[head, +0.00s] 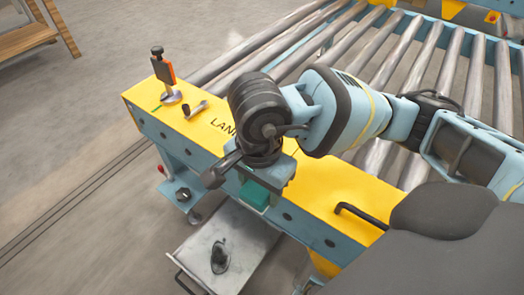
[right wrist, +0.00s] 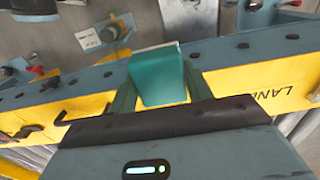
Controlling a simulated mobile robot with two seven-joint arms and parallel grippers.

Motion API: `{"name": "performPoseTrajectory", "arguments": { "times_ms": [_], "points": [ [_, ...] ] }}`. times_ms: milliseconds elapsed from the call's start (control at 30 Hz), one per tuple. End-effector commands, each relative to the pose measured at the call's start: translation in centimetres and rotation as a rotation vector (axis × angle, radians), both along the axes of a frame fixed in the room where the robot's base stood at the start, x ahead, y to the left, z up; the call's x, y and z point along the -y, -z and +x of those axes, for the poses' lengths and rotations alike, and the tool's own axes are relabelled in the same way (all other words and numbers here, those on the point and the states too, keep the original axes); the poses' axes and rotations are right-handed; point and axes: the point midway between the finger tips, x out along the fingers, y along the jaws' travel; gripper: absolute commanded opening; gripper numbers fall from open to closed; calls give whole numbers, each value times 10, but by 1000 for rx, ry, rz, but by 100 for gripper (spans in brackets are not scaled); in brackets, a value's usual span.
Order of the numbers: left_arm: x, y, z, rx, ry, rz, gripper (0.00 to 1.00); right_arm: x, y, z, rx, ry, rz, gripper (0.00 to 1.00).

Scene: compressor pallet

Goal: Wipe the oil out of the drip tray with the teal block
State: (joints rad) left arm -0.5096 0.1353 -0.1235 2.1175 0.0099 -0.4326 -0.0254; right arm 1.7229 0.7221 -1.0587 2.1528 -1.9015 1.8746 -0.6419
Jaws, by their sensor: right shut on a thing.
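My right gripper (head: 262,184) is shut on the teal block (head: 254,196), above the front edge of the yellow beam. The right wrist view shows the block (right wrist: 158,80) between the two fingers, its broad face visible. The drip tray (head: 254,240) is a grey, shallow metal tray below and in front of the beam. A dark, glossy patch (head: 220,257), which looks like oil, lies near its middle. The block is apart from the tray and higher than it. My left gripper is not in view.
The yellow beam (head: 318,192) carries an orange-and-black upright handle (head: 164,70), a small lever (head: 195,109) and a black bent handle (head: 360,216). A roller conveyor (head: 385,45) lies behind. Grey floor is clear at left; a wooden frame (head: 25,38) stands far left.

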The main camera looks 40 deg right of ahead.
Motion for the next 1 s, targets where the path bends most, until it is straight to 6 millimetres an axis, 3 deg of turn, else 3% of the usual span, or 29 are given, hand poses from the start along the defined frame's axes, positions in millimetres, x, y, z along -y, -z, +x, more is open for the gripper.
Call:
{"name": "performPoseTrajectory", "arguments": {
  "times_ms": [333, 367, 500, 733, 1000],
  "points": [
    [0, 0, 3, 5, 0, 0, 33, -2, 0, -2, 0, 0, 0, 25],
    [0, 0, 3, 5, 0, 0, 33, -2, 0, -2, 1, 0, 0, 46],
    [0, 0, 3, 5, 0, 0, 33, -2, 0, -2, 1, 0, 0, 32],
    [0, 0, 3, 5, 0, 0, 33, 2, -4, -1, 2, -90, 0, 32],
    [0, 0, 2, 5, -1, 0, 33, 13, -16, -2, 3, -447, -2, 32]
  ]
}}
